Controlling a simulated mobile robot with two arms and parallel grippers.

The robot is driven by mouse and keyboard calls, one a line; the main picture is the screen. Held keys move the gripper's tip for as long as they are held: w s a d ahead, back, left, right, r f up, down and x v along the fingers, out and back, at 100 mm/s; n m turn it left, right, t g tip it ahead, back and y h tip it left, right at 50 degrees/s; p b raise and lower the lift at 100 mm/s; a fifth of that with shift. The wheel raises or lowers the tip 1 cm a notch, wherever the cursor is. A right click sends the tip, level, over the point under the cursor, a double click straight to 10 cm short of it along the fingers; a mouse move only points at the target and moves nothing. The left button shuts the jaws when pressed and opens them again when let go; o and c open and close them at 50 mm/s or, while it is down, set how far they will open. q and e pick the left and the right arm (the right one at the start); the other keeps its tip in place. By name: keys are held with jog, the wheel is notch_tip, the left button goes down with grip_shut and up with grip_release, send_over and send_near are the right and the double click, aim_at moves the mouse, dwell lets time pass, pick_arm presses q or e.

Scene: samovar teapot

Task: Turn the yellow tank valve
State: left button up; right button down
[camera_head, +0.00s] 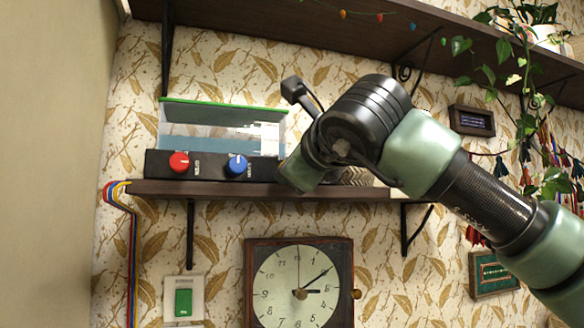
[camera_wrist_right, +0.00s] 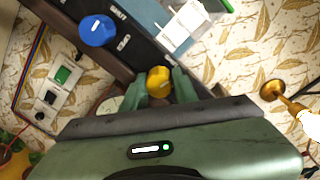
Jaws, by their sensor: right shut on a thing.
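The yellow valve (camera_wrist_right: 158,80) is a round knob on the dark panel (camera_wrist_right: 137,50) in the right wrist view. My right gripper (camera_wrist_right: 160,88) is shut on it, with one green finger on each side. In the head view my right gripper (camera_head: 297,172) reaches the right end of the panel (camera_head: 209,168) below the clear tank (camera_head: 222,128), and it hides the yellow valve. A red valve (camera_head: 179,163) and a blue valve (camera_head: 237,165) sit to the left on the same panel. My left gripper is not in view.
The panel and tank stand on a dark wall shelf (camera_head: 160,188). A clock (camera_head: 298,285) hangs below it, with a green wall switch (camera_head: 183,302) to its left. A higher shelf (camera_head: 330,30) runs overhead, with a trailing plant (camera_head: 510,45) at the right.

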jog(key=shift+n, duration=1)
jog(key=c, duration=1.1)
grip_release()
jog(key=shift+a, duration=0.1)
jog(key=b+v, duration=0.3)
jog(key=v, duration=0.5)
